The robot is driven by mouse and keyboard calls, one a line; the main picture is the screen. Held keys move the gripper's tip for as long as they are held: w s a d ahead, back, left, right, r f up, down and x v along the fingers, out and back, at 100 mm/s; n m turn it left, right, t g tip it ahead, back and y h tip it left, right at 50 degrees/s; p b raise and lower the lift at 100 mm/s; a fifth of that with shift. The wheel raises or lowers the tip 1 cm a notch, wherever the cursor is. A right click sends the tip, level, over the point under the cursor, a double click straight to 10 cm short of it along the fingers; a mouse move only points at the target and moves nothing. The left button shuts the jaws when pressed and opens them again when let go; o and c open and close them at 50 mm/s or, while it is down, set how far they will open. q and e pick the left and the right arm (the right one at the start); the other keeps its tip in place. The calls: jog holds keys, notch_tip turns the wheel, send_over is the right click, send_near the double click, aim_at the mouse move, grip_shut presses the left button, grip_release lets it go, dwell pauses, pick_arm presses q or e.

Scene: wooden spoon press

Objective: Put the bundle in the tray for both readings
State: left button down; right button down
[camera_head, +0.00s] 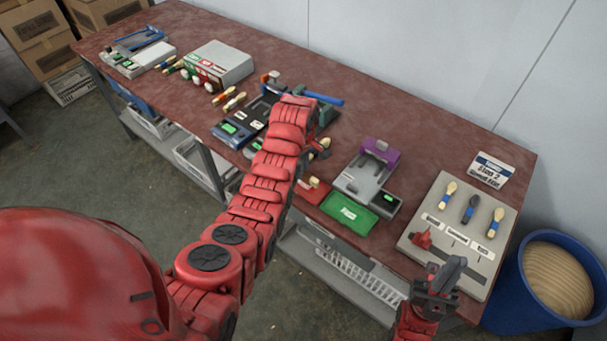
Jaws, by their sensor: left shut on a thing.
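My left arm reaches over the middle of the table. Its gripper (317,142) is shut on a spoon bundle (324,143), whose pale end shows beside the wrist; the arm hides most of the fingers and the bundle. A green tray (349,212) with a white label lies at the table's front edge, right of the gripper, in front of a grey device with a purple top (378,157). A blue-handled press (318,95) stands behind my left gripper. My right gripper (446,272) is over the front edge of a grey board; its finger gap is unclear.
The grey board (431,207) holds three spoons with coloured handles. A sign (489,170) stands behind it. Loose spoon bundles (230,99) and a grey box (219,63) are at the left. A blue bin (510,299) stands at the right.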

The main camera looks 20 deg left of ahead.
pick_arm(q)
jog(key=shift+w+d, duration=0.1)
jog(key=shift+d, duration=0.1)
notch_tip(320, 180, down, 3)
jog(key=shift+r+p, duration=0.1)
jog(key=shift+p, duration=0.9)
jog(key=shift+f, duration=0.55)
jog(key=c, duration=0.8)
grip_release()
jog(key=shift+c, duration=0.2)
jog(key=shift+r, duration=0.15)
